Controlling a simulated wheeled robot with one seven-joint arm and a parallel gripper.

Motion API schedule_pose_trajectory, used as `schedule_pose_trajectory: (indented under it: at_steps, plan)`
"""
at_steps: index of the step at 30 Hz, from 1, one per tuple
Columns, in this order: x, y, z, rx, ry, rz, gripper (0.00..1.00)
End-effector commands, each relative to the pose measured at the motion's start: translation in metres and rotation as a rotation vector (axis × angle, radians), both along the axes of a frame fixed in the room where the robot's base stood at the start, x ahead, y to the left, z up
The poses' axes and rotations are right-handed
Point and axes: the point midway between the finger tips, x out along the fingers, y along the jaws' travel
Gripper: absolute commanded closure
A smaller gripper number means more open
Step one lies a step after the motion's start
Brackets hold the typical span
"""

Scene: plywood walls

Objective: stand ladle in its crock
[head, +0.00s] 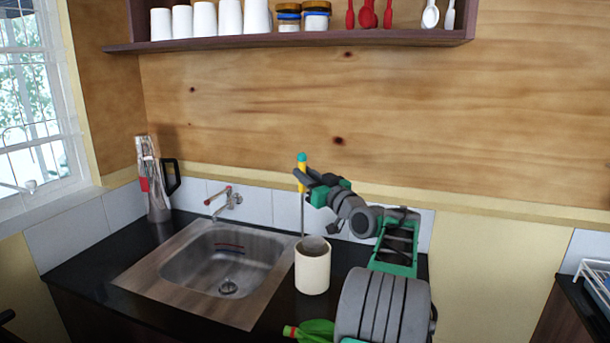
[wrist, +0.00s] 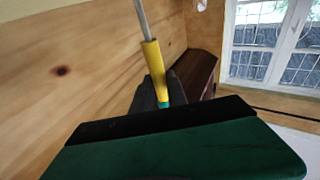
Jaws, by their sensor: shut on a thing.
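The ladle (head: 302,174) hangs upright, with a yellow handle tipped in teal and a thin metal shaft pointing down. My gripper (head: 305,179) is shut on its yellow handle, near the teal end. In the wrist view the yellow handle (wrist: 153,62) shows between the dark fingers (wrist: 160,95). The crock (head: 312,270) is a cream cylinder on the dark counter, right of the sink, below my gripper. The shaft runs down to the crock's back left rim.
The steel sink (head: 225,262) and its tap (head: 228,200) are left of the crock. A blender-like jug (head: 155,185) stands in the back corner. A shelf (head: 300,42) with cups and jars hangs above.

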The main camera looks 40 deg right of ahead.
Motion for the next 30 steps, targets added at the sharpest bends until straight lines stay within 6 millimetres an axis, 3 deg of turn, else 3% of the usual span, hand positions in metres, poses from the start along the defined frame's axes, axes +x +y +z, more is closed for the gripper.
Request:
schedule_pose_trajectory:
  at_steps: [19,30]
  plan:
    - [0.000,0.000,-0.060,0.000,-0.001,0.000,1.00]
    - [0.000,0.000,-0.067,-0.001,-0.001,0.000,1.00]
